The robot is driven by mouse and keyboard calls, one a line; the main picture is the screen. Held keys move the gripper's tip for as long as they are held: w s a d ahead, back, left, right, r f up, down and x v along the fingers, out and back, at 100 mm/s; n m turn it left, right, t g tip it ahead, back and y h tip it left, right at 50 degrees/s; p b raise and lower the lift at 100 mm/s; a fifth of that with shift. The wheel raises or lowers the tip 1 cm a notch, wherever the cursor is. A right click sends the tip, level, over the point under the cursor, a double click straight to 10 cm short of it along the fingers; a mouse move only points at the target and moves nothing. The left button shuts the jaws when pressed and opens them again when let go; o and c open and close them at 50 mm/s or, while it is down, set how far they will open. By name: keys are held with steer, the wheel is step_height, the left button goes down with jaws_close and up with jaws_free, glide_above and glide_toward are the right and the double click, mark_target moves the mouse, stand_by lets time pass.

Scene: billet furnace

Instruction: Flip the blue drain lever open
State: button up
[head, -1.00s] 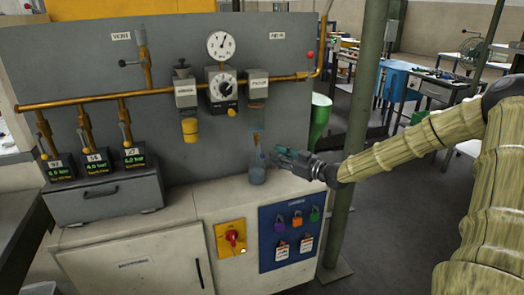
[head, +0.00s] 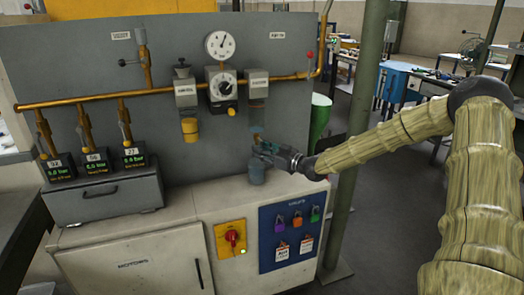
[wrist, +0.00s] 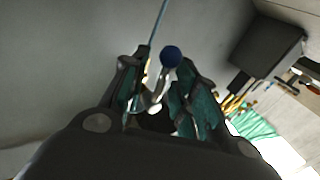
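The drain lever shows in the wrist view as a round blue knob (wrist: 171,56) on a pale metal stem. The knob and stem appear between the two fingers of my gripper (wrist: 163,88). The fingers stand apart, and I cannot tell whether either touches the lever. In the head view my gripper (head: 262,149) is just below the right-hand filter unit (head: 258,88), over the top of a clear bottle (head: 257,176) on the cabinet top. The lever itself cannot be made out in the head view.
A brass pipe (head: 95,95) runs across the grey panel (head: 60,60). A gauge (head: 220,44), a regulator dial (head: 226,87) and another filter unit (head: 187,97) are to the left. A green post (head: 352,150) stands close to the right, behind my arm.

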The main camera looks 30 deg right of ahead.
jaws_close()
stand_by(0.5)
